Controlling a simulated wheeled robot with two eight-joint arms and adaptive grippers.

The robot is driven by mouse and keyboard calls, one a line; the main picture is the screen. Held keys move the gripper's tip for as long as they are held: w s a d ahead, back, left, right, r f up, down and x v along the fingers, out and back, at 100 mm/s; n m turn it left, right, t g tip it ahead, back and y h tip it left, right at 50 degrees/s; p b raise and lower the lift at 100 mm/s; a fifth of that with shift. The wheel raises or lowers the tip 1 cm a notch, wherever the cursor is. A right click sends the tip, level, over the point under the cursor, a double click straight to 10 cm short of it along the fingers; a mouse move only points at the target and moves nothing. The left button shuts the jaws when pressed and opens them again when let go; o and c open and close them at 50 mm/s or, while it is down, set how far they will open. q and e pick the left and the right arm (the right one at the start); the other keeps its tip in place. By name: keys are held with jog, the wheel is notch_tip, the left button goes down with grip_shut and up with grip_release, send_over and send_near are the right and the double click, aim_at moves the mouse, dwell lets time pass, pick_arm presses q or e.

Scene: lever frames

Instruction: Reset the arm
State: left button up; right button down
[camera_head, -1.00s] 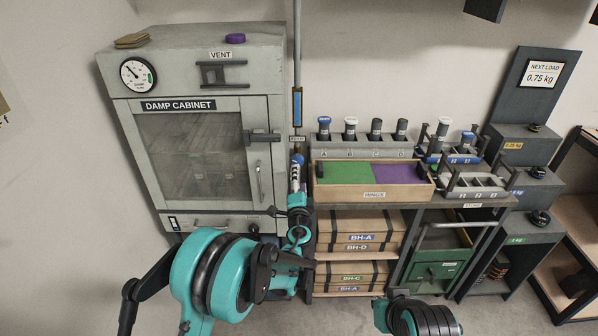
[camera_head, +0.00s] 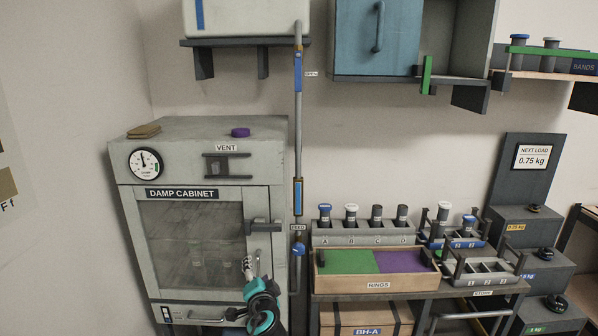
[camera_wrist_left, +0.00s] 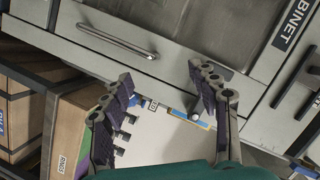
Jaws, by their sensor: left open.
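My left gripper (camera_head: 248,266) is open and empty in front of the right side of the damp cabinet's door. Its two dark ridged fingers (camera_wrist_left: 165,100) stand wide apart in the left wrist view, with nothing between them. The damp cabinet (camera_head: 225,132) is grey, with a glass door that looks shut, a dial gauge (camera_head: 145,163) and a door latch (camera_head: 263,227). A vertical rod (camera_head: 298,120) runs up the wall right of the cabinet. It has blue parts, the lowest (camera_head: 298,250) near the feed label, right of my gripper and apart from it. My right gripper is out of view.
A rings tray (camera_head: 375,283) with green and purple sections sits on the bench to the right, below a rack (camera_head: 365,238) of several capped cylinders. A wall cabinet (camera_head: 375,40) hangs above. Grey weight stands (camera_head: 525,225) are at far right.

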pick_arm(q)
jog(key=s+a+n+g, duration=0.2)
jog(key=s+a+n, duration=0.1)
jog(key=s+a, duration=0.4)
jog(key=s+f+n+g+h, duration=0.1)
jog(key=s+f+n+g, duration=0.2)
jog(key=s, duration=1)
jog(key=s+f+n+g+h, duration=0.2)
jog(key=s+f+g, duration=0.1)
jog(key=s, duration=1)
jog(key=shift+s+d+f+n+h, duration=0.2)
jog(key=shift+d+f+n+h, duration=0.1)
jog(key=shift+d+f+n, duration=0.2)
